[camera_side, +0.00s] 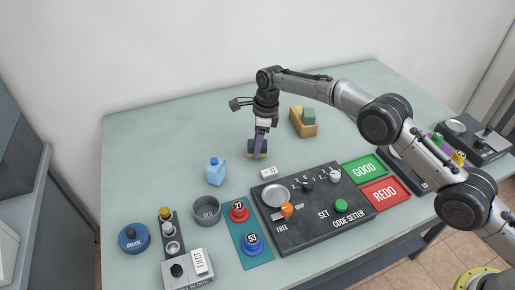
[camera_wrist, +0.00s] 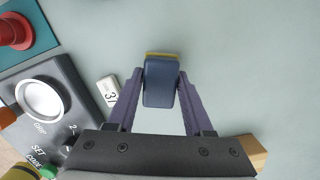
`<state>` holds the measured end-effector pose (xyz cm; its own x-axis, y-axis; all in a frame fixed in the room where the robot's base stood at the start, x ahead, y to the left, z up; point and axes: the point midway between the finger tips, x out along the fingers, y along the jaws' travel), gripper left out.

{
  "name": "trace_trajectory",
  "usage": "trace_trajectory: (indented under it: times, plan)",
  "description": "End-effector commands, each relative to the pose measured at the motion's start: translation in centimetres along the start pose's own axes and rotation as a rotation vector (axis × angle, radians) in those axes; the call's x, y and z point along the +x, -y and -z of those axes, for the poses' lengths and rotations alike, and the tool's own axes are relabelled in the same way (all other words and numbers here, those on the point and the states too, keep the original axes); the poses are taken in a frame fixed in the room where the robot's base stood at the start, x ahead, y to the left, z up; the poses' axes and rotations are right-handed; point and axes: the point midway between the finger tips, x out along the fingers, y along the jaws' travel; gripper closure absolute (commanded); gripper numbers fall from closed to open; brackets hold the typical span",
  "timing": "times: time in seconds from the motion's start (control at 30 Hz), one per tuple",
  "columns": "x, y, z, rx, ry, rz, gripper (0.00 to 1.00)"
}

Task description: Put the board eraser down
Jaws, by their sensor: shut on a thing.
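The board eraser (camera_wrist: 160,82) has a dark blue body with a yellow edge. In the wrist view it sits between the two purple fingers of my gripper (camera_wrist: 159,88), which is shut on it. In the side view my gripper (camera_side: 258,150) points down over the back middle of the table, with the eraser (camera_side: 252,152) at its fingertips. The eraser is at or close to the table top (camera_side: 150,140); I cannot tell whether it touches.
A white numbered block (camera_side: 268,172) lies just in front of the eraser. A blue jug (camera_side: 216,172) stands to the left, and a wooden box with a green block (camera_side: 303,122) to the right. The code setter panel (camera_side: 325,222) is in front. The back left table is clear.

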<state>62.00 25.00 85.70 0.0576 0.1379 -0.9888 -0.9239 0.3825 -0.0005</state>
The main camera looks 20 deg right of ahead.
Motion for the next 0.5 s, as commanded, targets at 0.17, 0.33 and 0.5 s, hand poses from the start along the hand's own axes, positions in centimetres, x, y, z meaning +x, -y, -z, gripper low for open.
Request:
trace_trajectory:
  times: [0.17, 0.33, 0.5]
  plan:
    - [1.8, 0.0, 0.3, 0.0, 0.0, 0.0, 1.0]
    - [1.8, 0.0, 0.3, 0.0, 0.001, 0.0, 1.0]
    - [2.0, 0.0, 0.3, 0.0, 0.0, 0.0, 1.0]
